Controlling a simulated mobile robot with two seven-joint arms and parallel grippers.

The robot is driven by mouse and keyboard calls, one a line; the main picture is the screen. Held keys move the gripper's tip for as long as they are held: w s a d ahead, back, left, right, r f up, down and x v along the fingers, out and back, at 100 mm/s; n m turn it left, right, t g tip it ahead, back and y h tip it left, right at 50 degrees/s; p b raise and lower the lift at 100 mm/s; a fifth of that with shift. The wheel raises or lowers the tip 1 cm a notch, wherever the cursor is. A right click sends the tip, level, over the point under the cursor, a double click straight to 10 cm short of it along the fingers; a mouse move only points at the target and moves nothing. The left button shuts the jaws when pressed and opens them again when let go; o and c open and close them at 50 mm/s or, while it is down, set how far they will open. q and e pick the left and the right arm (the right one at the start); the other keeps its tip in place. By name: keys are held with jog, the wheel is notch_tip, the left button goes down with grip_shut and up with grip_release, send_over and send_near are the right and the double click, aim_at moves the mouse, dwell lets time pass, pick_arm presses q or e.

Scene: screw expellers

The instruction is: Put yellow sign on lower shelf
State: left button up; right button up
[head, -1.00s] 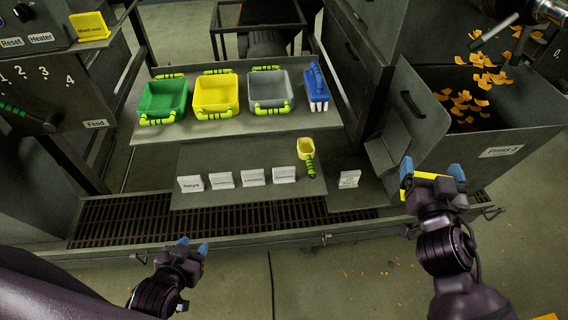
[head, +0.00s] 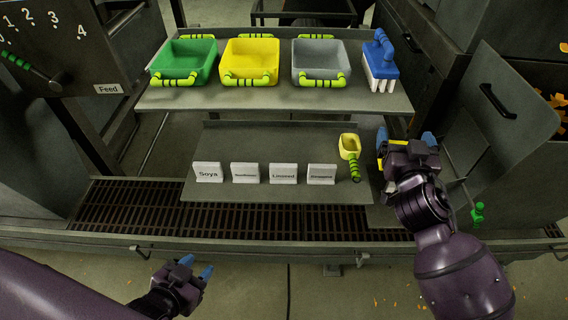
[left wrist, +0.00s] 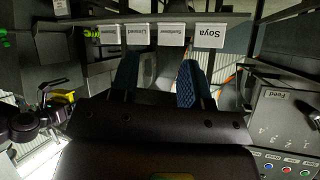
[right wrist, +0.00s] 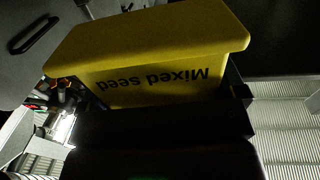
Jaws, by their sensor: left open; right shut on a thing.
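My right gripper (head: 408,142) is shut on the yellow sign (right wrist: 150,75), which reads "Mixed seed" upside down in the right wrist view. In the head view only a little yellow of the sign (head: 380,160) shows between the blue fingertips. They are just right of the lower shelf (head: 265,148), near its right end. The lower shelf holds a row of white signs (head: 265,173) along its front and a yellow scoop (head: 350,147) with a green handle at its right. My left gripper (head: 196,267) is open and empty, low in front of the grating.
Green (head: 184,60), yellow (head: 250,60) and grey (head: 320,60) bins and a blue-handled brush (head: 380,65) stand on the upper shelf (head: 270,100). The grating (head: 140,208) runs below. The lower shelf's middle is clear behind the signs.

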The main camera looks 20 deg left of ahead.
jog(key=shift+n+g+y, duration=0.3)
jog(key=shift+n+y, duration=0.2)
jog(key=shift+y, duration=0.3)
jog(key=w+a+f+b, duration=0.2)
jog(key=f+b, duration=0.1)
jog(key=f, duration=0.4)
jog(key=w+a+f+b, duration=0.2)
jog(key=f+b, duration=0.2)
jog(key=f, duration=0.4)
jog(key=w+a+f+b, duration=0.2)
jog(key=f+b, duration=0.1)
jog(key=f, duration=0.5)
jog(key=shift+a+b, duration=0.3)
jog(key=shift+w, duration=0.1)
jog(key=shift+r, duration=0.2)
jog(key=shift+f, duration=0.35)
jog(key=o, duration=0.6)
jog(key=shift+r, duration=0.1)
pick_arm(q)
notch_tip(320, 180, down, 9)
jog(key=d+m+g, duration=0.1)
jog(key=shift+s+d+r+m+h, duration=0.15)
jog(key=shift+s+m+h, duration=0.15)
jog(key=shift+s+m, duration=0.1)
pick_arm(e)
jog(key=shift+r, duration=0.1)
